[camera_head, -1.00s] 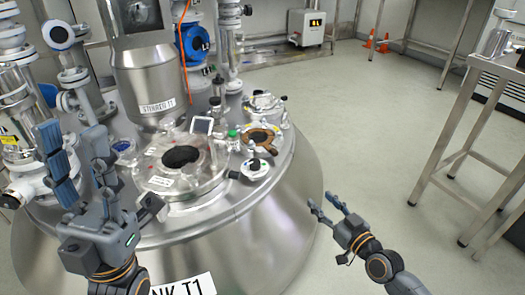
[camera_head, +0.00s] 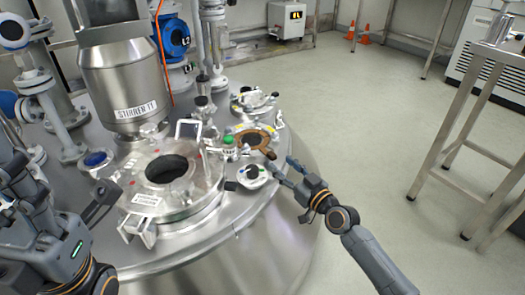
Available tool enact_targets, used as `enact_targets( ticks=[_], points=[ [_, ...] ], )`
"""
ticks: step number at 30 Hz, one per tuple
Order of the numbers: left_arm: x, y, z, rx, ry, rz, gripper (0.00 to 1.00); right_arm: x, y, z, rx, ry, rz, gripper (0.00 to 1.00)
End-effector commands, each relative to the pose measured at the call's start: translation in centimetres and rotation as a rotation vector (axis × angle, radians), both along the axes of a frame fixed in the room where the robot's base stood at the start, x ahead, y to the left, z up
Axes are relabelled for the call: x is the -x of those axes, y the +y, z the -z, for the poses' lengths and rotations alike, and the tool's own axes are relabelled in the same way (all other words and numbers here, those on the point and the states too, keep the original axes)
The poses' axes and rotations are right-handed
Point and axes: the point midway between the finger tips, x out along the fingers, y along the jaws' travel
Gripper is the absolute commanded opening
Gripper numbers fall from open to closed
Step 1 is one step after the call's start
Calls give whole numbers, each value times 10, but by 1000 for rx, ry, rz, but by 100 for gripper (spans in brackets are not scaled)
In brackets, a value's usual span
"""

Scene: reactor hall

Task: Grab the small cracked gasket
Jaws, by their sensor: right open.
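A brown ring-shaped piece (camera_head: 267,150) lies around a small round port on top of the steel tank. It looks like the gasket, but any crack is too small to make out. My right gripper (camera_head: 279,167) is open and empty, with its fingertips just right of and below the ring, near the tank's edge. I cannot tell whether they touch anything. My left gripper (camera_head: 75,215) is at the left edge, partly cut off, and its jaws are not clear.
The tank top (camera_head: 235,232) carries a large open manway (camera_head: 166,169), a white-rimmed fitting (camera_head: 252,177), a green-capped fitting (camera_head: 228,141) and a stirrer housing (camera_head: 125,80). A steel table (camera_head: 497,54) stands at the right. The floor between is clear.

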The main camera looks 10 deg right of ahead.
Motion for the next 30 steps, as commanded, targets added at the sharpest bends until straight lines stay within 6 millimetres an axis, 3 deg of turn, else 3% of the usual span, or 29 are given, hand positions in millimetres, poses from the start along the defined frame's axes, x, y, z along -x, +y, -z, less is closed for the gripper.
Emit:
enact_targets(
  ticks=[13,22,28,30],
  points=[
    [6,-1,-7,-3,-57,-3,40,-49,15,0,-3,0,0,46],
    [7,-2,-9,-5,-60,-4,40,-53,17,-2,-1,1,0,46],
    [7,-2,-9,-5,-60,-3,40,-53,17,-1,-1,1,0,5],
    [7,-2,-9,-5,-60,-3,40,-53,17,-1,-1,1,0,0]
  ],
)
